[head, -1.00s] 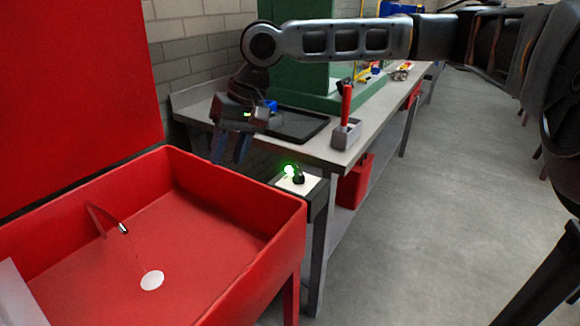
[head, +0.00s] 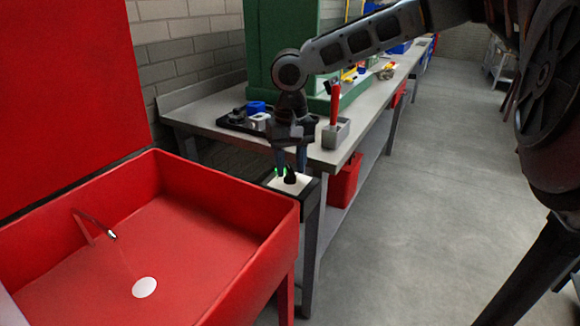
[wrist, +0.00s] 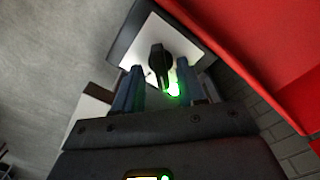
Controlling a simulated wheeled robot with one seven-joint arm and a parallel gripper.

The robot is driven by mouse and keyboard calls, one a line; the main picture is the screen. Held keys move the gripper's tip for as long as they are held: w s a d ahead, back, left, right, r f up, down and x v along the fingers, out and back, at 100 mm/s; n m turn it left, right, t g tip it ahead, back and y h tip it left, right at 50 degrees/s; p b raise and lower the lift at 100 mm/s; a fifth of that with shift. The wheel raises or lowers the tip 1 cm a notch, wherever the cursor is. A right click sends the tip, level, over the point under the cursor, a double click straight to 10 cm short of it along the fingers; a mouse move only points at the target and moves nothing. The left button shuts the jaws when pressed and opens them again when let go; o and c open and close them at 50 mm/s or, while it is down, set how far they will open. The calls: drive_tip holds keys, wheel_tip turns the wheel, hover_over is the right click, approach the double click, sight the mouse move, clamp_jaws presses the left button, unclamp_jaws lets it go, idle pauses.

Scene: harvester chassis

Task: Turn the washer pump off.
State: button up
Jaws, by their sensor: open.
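The washer pump switch is a black rotary knob (head: 290,178) on a white plate (head: 303,184), atop a dark post beside the red washer. A green lamp (head: 279,172) glows beside the knob. In the wrist view the knob (wrist: 160,56) stands upright from the plate (wrist: 185,42), with the lit lamp (wrist: 173,90) near it. My gripper (head: 291,168) points down just over the plate. Its two blue fingers (wrist: 160,68) are apart, one on each side of the knob in the wrist view. I cannot tell whether they touch it. The fingers partly hide the lamp.
The red washer basin (head: 230,215) with a bent spout (head: 93,222) and white drain (head: 144,287) is at left. A grey bench (head: 350,150) holds a grey holder (head: 336,133) with a red-handled tool, close to my gripper.

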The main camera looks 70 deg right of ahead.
drive_tip(key=shift+f, duration=0.4)
drive_tip(key=shift+c, duration=0.3)
clamp_jaws()
